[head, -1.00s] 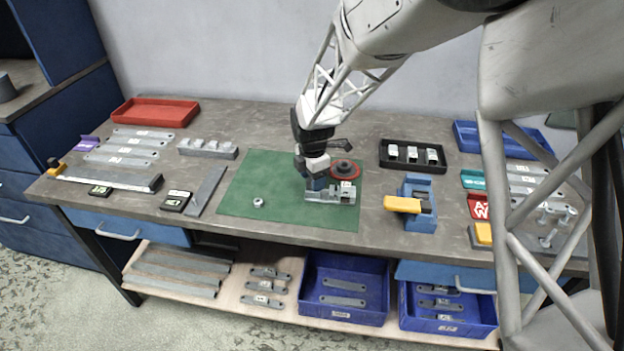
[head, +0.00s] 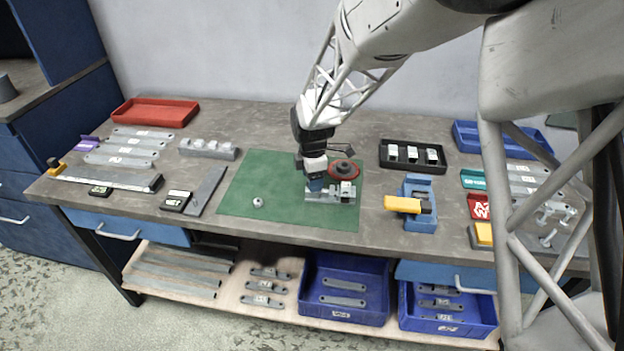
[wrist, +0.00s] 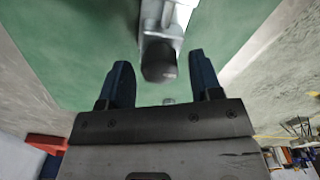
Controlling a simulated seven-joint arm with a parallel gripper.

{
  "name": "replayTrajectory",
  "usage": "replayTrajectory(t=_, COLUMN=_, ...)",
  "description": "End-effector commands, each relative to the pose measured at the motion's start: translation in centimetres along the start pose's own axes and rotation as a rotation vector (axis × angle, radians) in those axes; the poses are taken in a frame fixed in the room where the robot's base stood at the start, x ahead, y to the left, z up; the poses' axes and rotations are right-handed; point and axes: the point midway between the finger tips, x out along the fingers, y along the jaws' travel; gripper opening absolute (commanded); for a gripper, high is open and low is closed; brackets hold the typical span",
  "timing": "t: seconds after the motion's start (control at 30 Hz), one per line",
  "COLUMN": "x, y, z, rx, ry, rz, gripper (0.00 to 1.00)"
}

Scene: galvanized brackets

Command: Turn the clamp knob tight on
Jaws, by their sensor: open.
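A grey metal clamp fixture (head: 344,192) sits on the green mat (head: 270,170), near its right side. My gripper (head: 316,188) is low over the fixture's left part and hides some of it, so I cannot make out the knob in the head view. In the wrist view my gripper (wrist: 161,70) is open, with its two dark blue fingers apart. A dark round knob (wrist: 158,62) at the end of the grey clamp shows in line with the gap between the fingers, near their tips. I see no finger touching it.
A red round piece with a dark top (head: 344,169) stands just behind the fixture. A loose nut (head: 258,202) lies on the mat to the left. A blue stand with a yellow part (head: 403,204) and a black tray (head: 412,165) are to the right. The mat's left half is mostly clear.

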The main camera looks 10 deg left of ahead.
Motion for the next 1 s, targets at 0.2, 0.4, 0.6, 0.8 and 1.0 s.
replayTrajectory(t=0.2, x=0.00, y=0.00, z=0.00, rx=0.126, ry=0.000, rz=0.000, gripper=0.59)
replayTrajectory(t=0.4, x=-0.01, y=0.00, z=0.00, rx=0.244, ry=0.000, rz=0.000, gripper=0.59)
replayTrajectory(t=0.6, x=-0.02, y=0.01, z=0.00, rx=0.361, ry=0.000, rz=0.000, gripper=0.59)
replayTrajectory(t=0.8, x=-0.02, y=0.01, z=0.00, rx=0.477, ry=0.000, rz=0.000, gripper=0.59)
replayTrajectory(t=1.0, x=-0.03, y=0.01, z=0.00, rx=0.595, ry=0.000, rz=0.000, gripper=0.59)
